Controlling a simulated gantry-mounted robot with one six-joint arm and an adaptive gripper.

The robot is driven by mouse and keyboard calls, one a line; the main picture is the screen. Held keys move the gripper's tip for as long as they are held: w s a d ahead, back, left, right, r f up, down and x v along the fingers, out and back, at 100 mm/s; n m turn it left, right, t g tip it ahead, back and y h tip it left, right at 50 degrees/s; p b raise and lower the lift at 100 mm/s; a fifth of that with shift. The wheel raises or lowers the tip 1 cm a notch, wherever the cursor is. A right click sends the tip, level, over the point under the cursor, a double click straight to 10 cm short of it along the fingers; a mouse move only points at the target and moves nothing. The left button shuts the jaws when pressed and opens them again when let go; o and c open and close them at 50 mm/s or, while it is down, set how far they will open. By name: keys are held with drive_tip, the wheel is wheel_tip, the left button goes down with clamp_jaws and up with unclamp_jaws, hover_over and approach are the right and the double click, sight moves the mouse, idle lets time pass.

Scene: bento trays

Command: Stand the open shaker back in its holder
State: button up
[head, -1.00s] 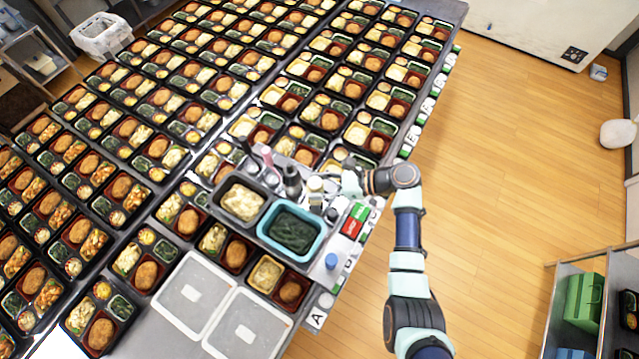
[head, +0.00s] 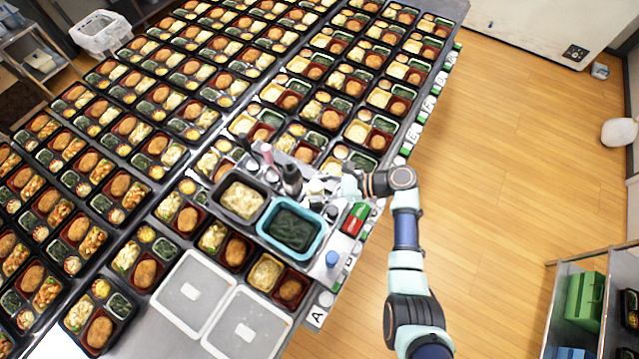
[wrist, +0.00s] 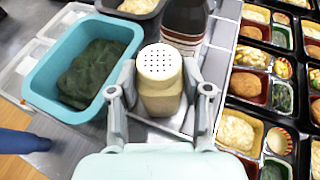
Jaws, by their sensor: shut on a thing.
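The shaker (wrist: 160,80) has a white cap pierced with many small holes and a tan body. It stands roughly upright between the two fingers of my gripper (wrist: 160,100), which are shut on its sides. In the head view the shaker (head: 316,187) is a small pale top just left of my gripper (head: 336,188). A grey metal holder (wrist: 213,66) lies around and below it, beside a dark bottle. The shaker's base is hidden, so I cannot tell whether it touches the holder's floor.
A dark bottle (wrist: 184,22) stands close behind the shaker. A teal tub of dark greens (wrist: 37,88) is at its left. Filled bento trays (wrist: 245,128) crowd the right. In the head view, pale lidded boxes (head: 190,291) lie at the table's near end.

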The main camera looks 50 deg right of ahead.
drive_tip(key=o, duration=0.8)
drive_tip(key=v, duration=1.2)
